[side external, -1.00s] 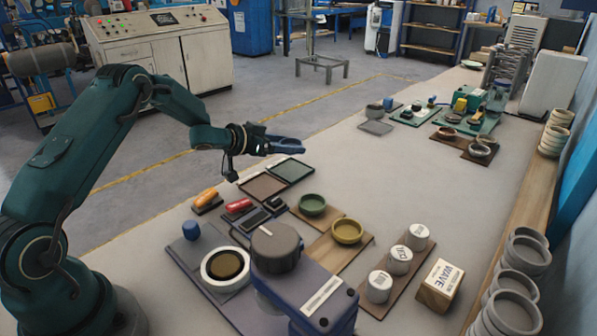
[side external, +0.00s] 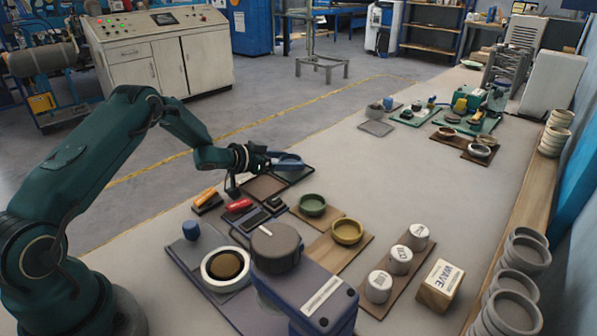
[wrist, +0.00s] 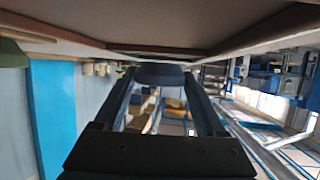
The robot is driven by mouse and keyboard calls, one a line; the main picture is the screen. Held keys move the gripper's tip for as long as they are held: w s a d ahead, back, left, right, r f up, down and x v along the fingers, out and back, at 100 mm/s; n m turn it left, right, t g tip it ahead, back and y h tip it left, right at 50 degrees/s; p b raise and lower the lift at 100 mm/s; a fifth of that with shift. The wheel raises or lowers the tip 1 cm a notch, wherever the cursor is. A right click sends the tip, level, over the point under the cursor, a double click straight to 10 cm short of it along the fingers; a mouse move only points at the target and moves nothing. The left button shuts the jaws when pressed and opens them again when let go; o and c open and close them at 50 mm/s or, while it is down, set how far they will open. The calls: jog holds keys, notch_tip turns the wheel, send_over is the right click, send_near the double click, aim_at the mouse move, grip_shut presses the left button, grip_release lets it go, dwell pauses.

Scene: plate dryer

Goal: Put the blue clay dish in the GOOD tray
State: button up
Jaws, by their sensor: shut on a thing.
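My gripper (side external: 275,162) is shut on the blue clay dish (side external: 289,161), low over the two flat trays. In the wrist view the dish (wrist: 160,75) is a dark blue shape between the far ends of the fingers. The dish covers part of the dark green-lined tray (side external: 298,176). The brown-lined tray (side external: 264,187) lies beside it, nearer the camera. I cannot read a label on either tray. I cannot tell whether the dish touches the green-lined tray.
A green bowl (side external: 312,204) and a yellow bowl (side external: 347,231) stand on a wooden board close by. Orange (side external: 206,196) and red (side external: 238,205) items lie left of the trays. White-topped jars (side external: 400,260) stand further right.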

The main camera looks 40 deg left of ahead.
jog(key=shift+f, duration=0.4)
